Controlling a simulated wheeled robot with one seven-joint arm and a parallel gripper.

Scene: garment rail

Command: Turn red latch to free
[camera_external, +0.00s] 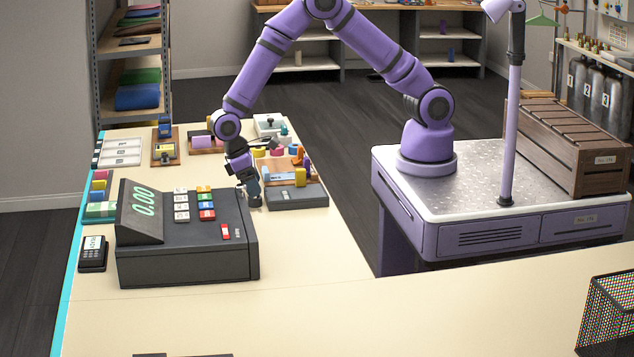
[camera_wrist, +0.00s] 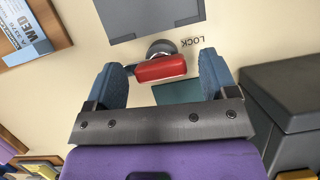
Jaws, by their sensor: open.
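The red latch (camera_wrist: 161,69) is a short red bar on a round dark grey pivot. In the wrist view it lies roughly crosswise between my fingers, beside an upside-down LOCK label (camera_wrist: 193,41) on the counter. My gripper (camera_wrist: 161,75) is open, with one blue finger to each side of the latch. The left finger is close to the latch's end; I cannot tell whether they touch. In the external view my gripper (camera_external: 250,197) points down beside the cash register, and the latch cannot be made out there.
The dark cash register (camera_external: 190,255) stands close beside my gripper. A flat grey box (camera_external: 296,196) lies on the other side; its grey edge (camera_wrist: 150,15) shows near the latch. Wooden trays with small items crowd the counter behind.

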